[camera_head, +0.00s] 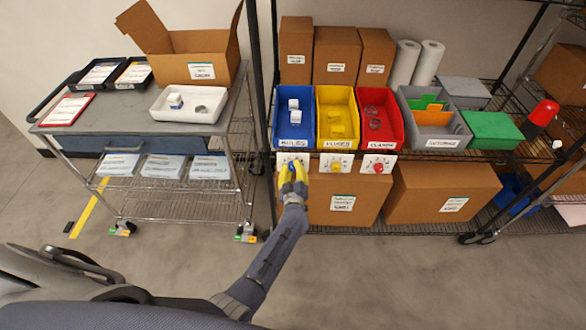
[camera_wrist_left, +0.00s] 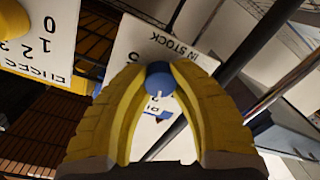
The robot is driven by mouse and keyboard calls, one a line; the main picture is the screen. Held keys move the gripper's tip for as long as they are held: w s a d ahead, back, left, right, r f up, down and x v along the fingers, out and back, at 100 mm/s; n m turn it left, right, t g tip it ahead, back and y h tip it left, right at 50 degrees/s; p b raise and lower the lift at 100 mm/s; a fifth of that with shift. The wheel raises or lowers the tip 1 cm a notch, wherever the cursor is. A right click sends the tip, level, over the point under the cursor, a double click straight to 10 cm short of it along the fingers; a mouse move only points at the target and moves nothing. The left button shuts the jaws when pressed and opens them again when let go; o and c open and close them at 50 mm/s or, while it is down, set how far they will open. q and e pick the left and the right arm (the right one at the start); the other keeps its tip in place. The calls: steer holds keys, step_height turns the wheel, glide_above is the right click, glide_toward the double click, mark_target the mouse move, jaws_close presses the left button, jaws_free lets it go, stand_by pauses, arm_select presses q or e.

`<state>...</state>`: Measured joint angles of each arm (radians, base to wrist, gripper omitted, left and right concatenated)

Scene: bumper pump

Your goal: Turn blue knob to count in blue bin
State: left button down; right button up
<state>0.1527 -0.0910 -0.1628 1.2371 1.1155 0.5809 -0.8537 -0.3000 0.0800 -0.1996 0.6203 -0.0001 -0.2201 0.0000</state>
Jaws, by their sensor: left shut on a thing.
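The blue knob (camera_wrist_left: 159,78) sits on a white dial card (camera_wrist_left: 140,45) marked "IN STOCK". My right gripper is not in view.
A yellow bin (camera_head: 325,140) and red bin (camera_head: 392,140) stand right of the blue bin, with a yellow knob (camera_head: 336,167) and red knob (camera_head: 379,168) below. Cardboard boxes (camera_head: 343,205) fill the lower shelf.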

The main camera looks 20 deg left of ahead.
arm_select(q)
steer(key=shift+f, duration=0.1)
steer(key=c, duration=1)
jaws_free()
steer(key=v, duration=0.7)
steer(key=shift+s, duration=0.25)
steer(key=shift+d, duration=0.1)
